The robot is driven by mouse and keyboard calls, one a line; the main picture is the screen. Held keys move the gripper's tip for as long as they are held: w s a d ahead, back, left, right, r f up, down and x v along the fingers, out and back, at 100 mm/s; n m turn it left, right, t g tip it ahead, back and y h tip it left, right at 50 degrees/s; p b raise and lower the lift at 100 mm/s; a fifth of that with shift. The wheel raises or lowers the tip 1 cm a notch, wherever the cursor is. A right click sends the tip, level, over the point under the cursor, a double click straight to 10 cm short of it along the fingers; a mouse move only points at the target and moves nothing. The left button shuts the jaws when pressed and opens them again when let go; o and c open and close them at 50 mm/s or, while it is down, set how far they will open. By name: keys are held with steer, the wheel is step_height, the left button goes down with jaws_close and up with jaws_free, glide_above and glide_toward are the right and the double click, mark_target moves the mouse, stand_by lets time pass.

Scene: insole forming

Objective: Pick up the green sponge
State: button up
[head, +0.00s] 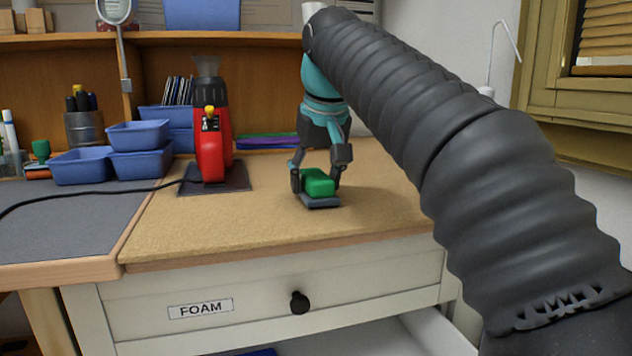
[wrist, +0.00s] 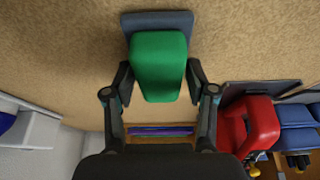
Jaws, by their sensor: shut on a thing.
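The green sponge (head: 318,183) is a small green block at the right of the tan worktop in the head view. It sits on a flat grey-blue pad (head: 320,202). My gripper (head: 319,178) points down over it, with a finger on each side. In the wrist view the sponge (wrist: 158,66) lies between the fingertips of my gripper (wrist: 159,82), which is shut on it. The pad (wrist: 156,21) shows beyond the sponge's far end. I cannot tell whether the pad touches the worktop.
A red heat tool (head: 211,140) stands on a dark plate left of my gripper, its black cable running left. Blue bins (head: 138,135) and a pen cup (head: 84,128) stand further left. The tan worktop (head: 200,231) is clear in front. A lower drawer (head: 430,332) is open.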

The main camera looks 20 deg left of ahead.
mark_target(313, 170)
step_height(313, 170, up, 5)
steer(key=p, duration=0.2)
steer(key=shift+p, duration=0.3)
steer(key=s+d+r, duration=0.3)
steer(key=d+r, duration=0.3)
steer(key=d, duration=0.5)
steer(key=shift+s+p, duration=0.3)
steer(key=shift+p, duration=0.15)
steer(key=shift+d, duration=0.1)
